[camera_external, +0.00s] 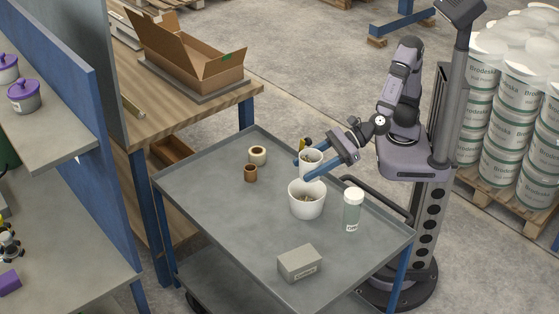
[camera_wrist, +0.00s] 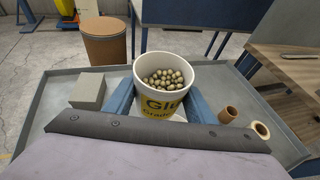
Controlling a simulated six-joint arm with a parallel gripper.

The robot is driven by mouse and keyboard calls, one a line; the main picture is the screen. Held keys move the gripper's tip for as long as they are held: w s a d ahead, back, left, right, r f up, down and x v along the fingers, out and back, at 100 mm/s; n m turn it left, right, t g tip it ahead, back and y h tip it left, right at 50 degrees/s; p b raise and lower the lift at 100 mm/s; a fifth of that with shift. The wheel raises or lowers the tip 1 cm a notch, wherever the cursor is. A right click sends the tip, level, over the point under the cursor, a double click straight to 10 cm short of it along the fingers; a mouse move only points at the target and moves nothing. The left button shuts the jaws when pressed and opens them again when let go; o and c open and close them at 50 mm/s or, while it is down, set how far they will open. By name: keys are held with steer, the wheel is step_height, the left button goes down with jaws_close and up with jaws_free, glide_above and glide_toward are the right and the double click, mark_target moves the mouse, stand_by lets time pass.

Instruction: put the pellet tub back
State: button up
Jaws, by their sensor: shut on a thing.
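The pellet tub (camera_wrist: 163,98) is a white tub with a yellow label, filled with round beige pellets. My gripper (camera_wrist: 160,108) is shut on it, one blue finger on each side. The tub is upright. In the external view the tub (camera_external: 311,156) is between the blue fingers of my gripper (camera_external: 305,168), over the grey cart (camera_external: 215,205). A wider white bucket (camera_external: 307,203) with something inside stands on the cart just in front of the tub. Whether the tub touches the cart is hidden.
A brown tube (camera_external: 250,174) and a tape roll (camera_external: 257,155) are left of the tub. A white-lidded jar (camera_external: 352,209) stands right of the bucket. A grey box (camera_external: 299,263) lies near the front. The cart's left front is clear. A wooden bench (camera_external: 190,95) with an open carton stands behind.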

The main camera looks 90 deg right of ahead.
steer(key=w+d+f+m+h, duration=0.2)
steer(key=w+f, duration=0.1)
steer(key=w, duration=0.6)
steer(key=w+d+f+m+t+h, duration=0.1)
steer(key=w+d+f+h, duration=0.1)
steer(key=w, duration=0.7)
steer(key=w+d+f+m+h, duration=0.2)
steer(key=w+f, duration=0.1)
steer(key=w, duration=0.7)
steer(key=shift+s+d+f+b, duration=0.1)
steer(key=shift+f+b, duration=0.05)
steer(key=shift+f, duration=2.2)
steer(key=shift+s+d+f+b, duration=0.1)
steer(key=shift+f+b, duration=0.05)
steer(key=shift+f, duration=2.2)
steer(key=shift+f, duration=0.2)
steer(key=o, duration=1.1)
steer(key=shift+r, duration=0.1)
steer(key=shift+r, duration=0.15)
steer(key=shift+b+v, duration=0.45)
steer(key=shift+v, duration=3.35)
